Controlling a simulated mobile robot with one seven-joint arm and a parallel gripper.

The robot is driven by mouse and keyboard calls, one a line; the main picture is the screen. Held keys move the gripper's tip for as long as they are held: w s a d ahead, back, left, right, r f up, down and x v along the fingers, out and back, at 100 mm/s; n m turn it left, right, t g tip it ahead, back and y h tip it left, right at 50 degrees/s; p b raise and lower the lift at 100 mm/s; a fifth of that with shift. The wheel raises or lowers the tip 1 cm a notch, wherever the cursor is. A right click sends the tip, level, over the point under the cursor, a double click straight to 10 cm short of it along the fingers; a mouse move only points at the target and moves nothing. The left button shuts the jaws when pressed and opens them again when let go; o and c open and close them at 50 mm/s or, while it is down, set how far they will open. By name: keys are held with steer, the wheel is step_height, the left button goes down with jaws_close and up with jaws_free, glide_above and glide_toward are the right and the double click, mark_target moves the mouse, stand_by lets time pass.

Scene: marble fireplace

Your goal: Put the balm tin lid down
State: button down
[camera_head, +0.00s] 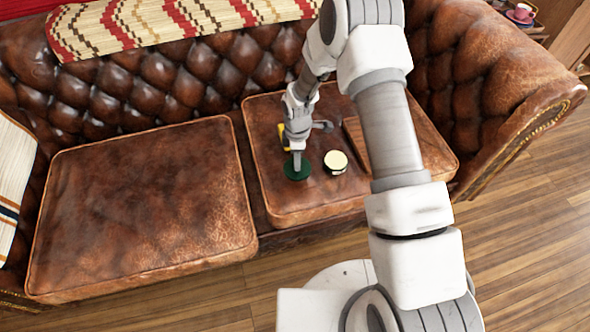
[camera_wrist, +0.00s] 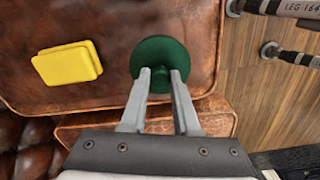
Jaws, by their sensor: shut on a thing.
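The balm tin lid (camera_head: 298,171) is a dark green disc at the right seat cushion of the brown leather sofa. It also shows in the wrist view (camera_wrist: 163,52), with a small knob between my fingertips. My gripper (camera_head: 297,160) points down and is shut on the lid; its two fingers (camera_wrist: 161,76) show in the wrist view. I cannot tell whether the lid touches the cushion. The round balm tin (camera_head: 336,161), with a pale cream top, stands just right of the lid in the head view. I do not make out the tin in the wrist view.
A yellow block (camera_wrist: 67,64) lies left of the lid in the wrist view; in the head view my gripper partly hides it. A brown wooden piece (camera_head: 356,134) lies behind the tin, partly behind my arm. The left cushion (camera_head: 145,205) is bare.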

steer(key=shift+a+f, duration=0.2)
steer(key=shift+a, duration=0.1)
steer(key=shift+f, duration=0.3)
steer(key=shift+f+b, duration=0.75)
steer(key=shift+f, duration=0.9)
steer(key=shift+f, duration=0.15)
steer(key=c, duration=0.7)
jaws_free()
steer(key=shift+o, duration=0.2)
step_height(320, 180, up, 12)
steer(key=p, duration=0.4)
steer(key=shift+r, duration=0.25)
